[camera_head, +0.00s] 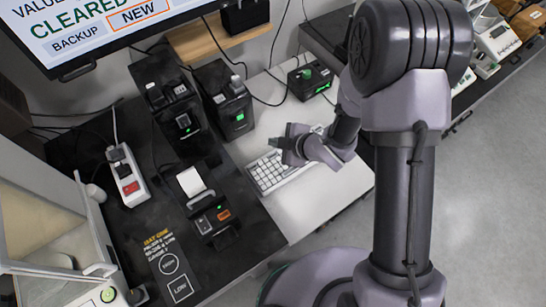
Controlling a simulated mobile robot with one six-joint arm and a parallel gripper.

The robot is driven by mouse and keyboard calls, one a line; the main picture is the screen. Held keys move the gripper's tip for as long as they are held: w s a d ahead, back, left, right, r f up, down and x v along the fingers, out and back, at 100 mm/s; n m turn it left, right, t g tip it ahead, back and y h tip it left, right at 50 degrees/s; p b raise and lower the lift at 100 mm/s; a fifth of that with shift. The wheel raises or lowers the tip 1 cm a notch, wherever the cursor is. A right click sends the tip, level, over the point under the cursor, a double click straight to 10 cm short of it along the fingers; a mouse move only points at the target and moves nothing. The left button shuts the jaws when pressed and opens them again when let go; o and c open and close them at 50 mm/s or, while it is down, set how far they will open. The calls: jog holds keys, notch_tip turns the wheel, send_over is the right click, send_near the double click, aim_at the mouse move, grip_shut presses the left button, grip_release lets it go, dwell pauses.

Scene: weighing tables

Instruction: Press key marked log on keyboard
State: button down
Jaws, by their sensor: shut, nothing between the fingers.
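A white keyboard (267,174) lies on the pale table top right of the black bench. My gripper (277,143) is over the far left part of the keyboard, its fingers together and empty. I cannot tell whether it touches a key. The key markings are too small to read, so I cannot pick out the log key.
A monitor (100,30) hangs at the top left. Black devices (232,112) stand behind the keyboard, and a printer with paper (192,182) stands left of it. A small green-lit box (311,80) is further back. The pale table (300,215) is clear in front.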

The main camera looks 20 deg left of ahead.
jog(key=b, duration=0.4)
send_over(275, 158)
notch_tip(275, 158, down, 5)
jog(key=shift+f, duration=0.1)
jog(key=shift+f, duration=0.1)
dwell(1.5)
jog(key=shift+f+b, duration=0.25)
jog(key=shift+b, duration=0.05)
jog(key=shift+f+b, duration=0.4)
dwell(0.6)
jog(key=shift+r, duration=0.15)
jog(key=shift+d+r+p, duration=0.1)
jog(key=shift+r+p, duration=0.4)
jog(key=shift+r, duration=0.15)
notch_tip(275, 158, up, 5)
jog(key=p, duration=0.3)
jog(key=shift+p, duration=0.35)
